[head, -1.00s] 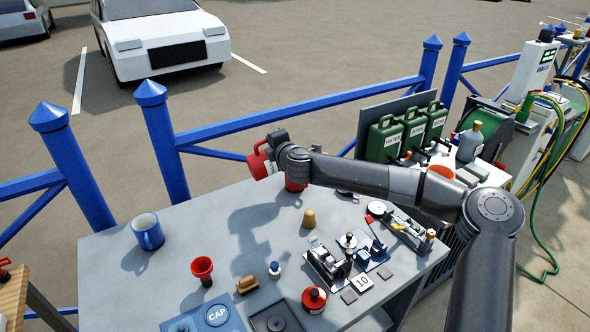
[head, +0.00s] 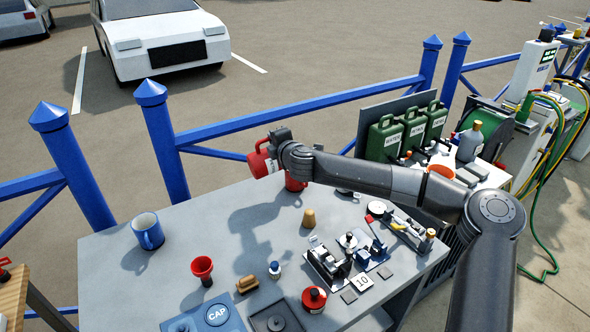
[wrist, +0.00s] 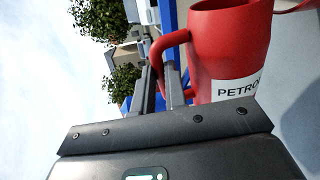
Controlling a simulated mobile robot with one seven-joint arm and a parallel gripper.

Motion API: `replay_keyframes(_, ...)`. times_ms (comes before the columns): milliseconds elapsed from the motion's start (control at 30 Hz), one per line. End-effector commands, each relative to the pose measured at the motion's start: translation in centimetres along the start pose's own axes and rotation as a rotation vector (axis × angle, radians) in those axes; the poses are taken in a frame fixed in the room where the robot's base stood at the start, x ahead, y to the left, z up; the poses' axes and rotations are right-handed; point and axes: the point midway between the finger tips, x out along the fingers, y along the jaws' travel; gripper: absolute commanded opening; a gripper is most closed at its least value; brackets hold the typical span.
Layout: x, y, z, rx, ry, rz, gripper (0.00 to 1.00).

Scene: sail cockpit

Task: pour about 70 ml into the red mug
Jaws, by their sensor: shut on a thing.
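My gripper (head: 273,147) is shut on the handle of a red jug (head: 260,162) and holds it above the far edge of the grey table (head: 190,222). The skyline there runs steeply, so the jug appears tilted. A red mug (head: 295,185) stands on the table just below and right of my gripper, partly hidden by my arm. I cannot see any liquid or stream, nor inside the mug.
A blue mug (head: 148,232) stands at the table's left. A red funnel-shaped cup (head: 202,268), a tan cone (head: 309,218) and a red-topped round container (head: 314,299) stand nearer. Green cans (head: 385,138) stand at the back right. Blue railing (head: 300,108) runs behind.

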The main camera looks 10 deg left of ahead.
Motion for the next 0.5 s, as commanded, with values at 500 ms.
replay_keyframes(500,0.5,-2.6,-6.1,-0.373,-0.072,0.001,0.0)
